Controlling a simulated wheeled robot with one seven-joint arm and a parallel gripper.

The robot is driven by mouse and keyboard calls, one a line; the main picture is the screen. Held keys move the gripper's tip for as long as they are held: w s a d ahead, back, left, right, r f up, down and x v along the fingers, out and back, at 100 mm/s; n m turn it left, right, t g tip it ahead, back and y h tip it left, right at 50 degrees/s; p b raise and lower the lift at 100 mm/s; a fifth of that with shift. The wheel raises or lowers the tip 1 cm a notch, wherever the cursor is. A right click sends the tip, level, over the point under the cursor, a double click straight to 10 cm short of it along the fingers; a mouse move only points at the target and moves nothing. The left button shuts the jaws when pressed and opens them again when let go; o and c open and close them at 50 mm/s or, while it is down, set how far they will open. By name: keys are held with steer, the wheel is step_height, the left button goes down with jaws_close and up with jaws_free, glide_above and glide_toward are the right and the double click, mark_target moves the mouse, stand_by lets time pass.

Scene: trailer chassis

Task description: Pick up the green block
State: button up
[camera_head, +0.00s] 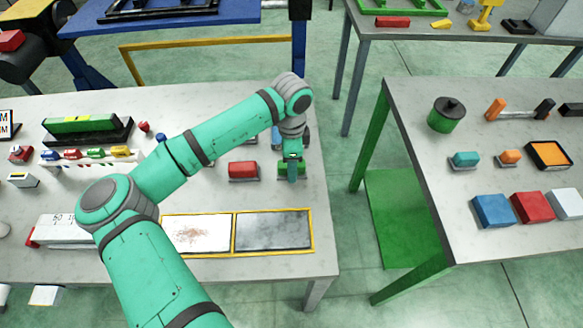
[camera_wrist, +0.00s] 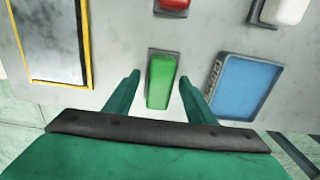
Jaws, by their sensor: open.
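The green block (camera_wrist: 161,80) lies on the grey table and shows between the two fingers of my gripper (camera_wrist: 160,88) in the wrist view. The fingers are open, one on each side of the block, with a gap to it on both sides. In the head view my gripper (camera_head: 291,172) points down over the green block (camera_head: 301,168) near the table's right edge and hides part of it. I cannot tell how far above the table the fingertips are.
A red block (camera_head: 243,171) lies just left of the green one. A blue tray (camera_wrist: 245,88) lies close beside the right finger. A yellow-framed panel (camera_head: 272,230) lies at the table's front. A second table (camera_head: 450,190) stands to the right, across a gap.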

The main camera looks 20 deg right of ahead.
steer(key=c, duration=1.2)
steer(key=shift+r, duration=0.1)
steer(key=shift+d+r, duration=0.1)
steer(key=shift+r, duration=0.5)
steer(key=s+a+r, duration=0.3)
steer(key=r, duration=0.1)
steer(key=s+a+r, duration=0.3)
steer(key=a, duration=0.1)
steer(key=s+a+r, duration=0.3)
steer(key=a+r, duration=0.1)
steer(key=shift+r, duration=0.35)
steer(key=o, duration=0.5)
steer(key=c, duration=0.3)
